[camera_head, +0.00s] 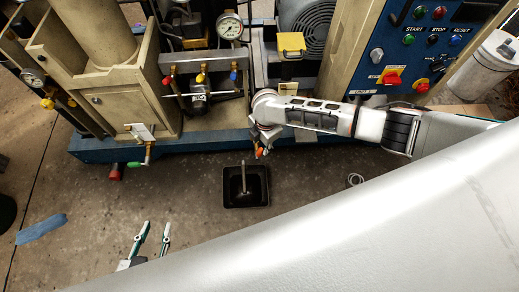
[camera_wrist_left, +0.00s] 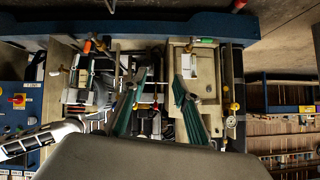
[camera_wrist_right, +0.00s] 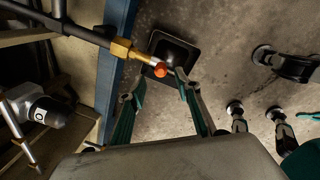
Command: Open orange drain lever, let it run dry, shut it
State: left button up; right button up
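The orange drain lever tip (camera_wrist_right: 160,70) shows at the end of a brass valve (camera_wrist_right: 124,50) on a dark pipe in the right wrist view. My right gripper (camera_wrist_right: 157,84) is open, with its fingers on either side of the orange tip; I cannot tell whether either touches it. In the head view the orange lever (camera_head: 260,152) and the right gripper (camera_head: 260,146) are small and partly overlap. A black drain pan (camera_head: 260,200) lies on the floor below, with a thin pale upright streak over it; I cannot tell what it is. My left gripper (camera_head: 155,236) is open and empty above the floor.
The blue compressor base (camera_head: 205,143) runs behind the pan. A gauge (camera_head: 229,28) and a control panel (camera_head: 425,45) stand behind. Bare floor lies around the pan.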

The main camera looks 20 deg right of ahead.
aim_at(261, 149)
notch_tip(261, 149, down, 6)
jog(key=shift+a+f+b, duration=0.1)
jog(key=shift+b, duration=1.05)
jog(key=shift+w+f, duration=0.15)
jog(key=shift+f, duration=0.2)
pick_arm(q)
jog(key=shift+w+d+r+h, duration=0.15)
jog(key=shift+w+d+h, duration=0.25)
jog(key=shift+d, duration=0.45)
pick_arm(e)
jog(key=shift+w+r, duration=0.1)
jog(key=shift+w, duration=0.05)
grip_shut()
